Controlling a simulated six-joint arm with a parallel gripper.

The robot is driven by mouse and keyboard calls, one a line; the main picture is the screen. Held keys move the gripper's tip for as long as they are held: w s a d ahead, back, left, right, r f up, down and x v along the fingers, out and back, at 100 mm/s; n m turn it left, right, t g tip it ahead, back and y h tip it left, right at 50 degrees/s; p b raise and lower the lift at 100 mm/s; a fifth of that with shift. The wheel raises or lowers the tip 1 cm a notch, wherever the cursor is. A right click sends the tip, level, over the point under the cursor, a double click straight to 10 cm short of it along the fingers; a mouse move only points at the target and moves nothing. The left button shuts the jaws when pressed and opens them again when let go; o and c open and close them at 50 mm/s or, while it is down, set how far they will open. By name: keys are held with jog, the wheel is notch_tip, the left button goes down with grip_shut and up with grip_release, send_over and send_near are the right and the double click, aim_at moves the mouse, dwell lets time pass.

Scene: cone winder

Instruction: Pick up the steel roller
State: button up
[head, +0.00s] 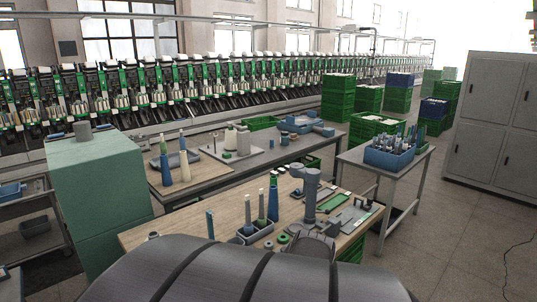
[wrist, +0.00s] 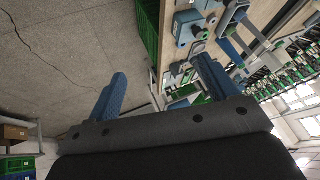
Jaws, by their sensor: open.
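My gripper (wrist: 163,88) shows in the wrist view as two blue fingers spread wide apart, with nothing held between them. The wrist view is tilted, with the floor on the left and the bench edge running down on the right. I cannot pick out the steel roller with certainty in either view. Small grey metal parts lie on the right part of the near wooden bench (head: 190,222) in the head view, too small to tell apart. A grey upright column stands among them, and hides some of the bench.
A grey tray (head: 255,236) with tall tubes stands on the near bench. A blue crate (head: 388,157) of spindles sits on the side table at right. A green cabinet (head: 100,185) stands at left. A green crate (wrist: 147,25) shows beside the bench. Floor at right is open.

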jog(key=shift+c, duration=1.1)
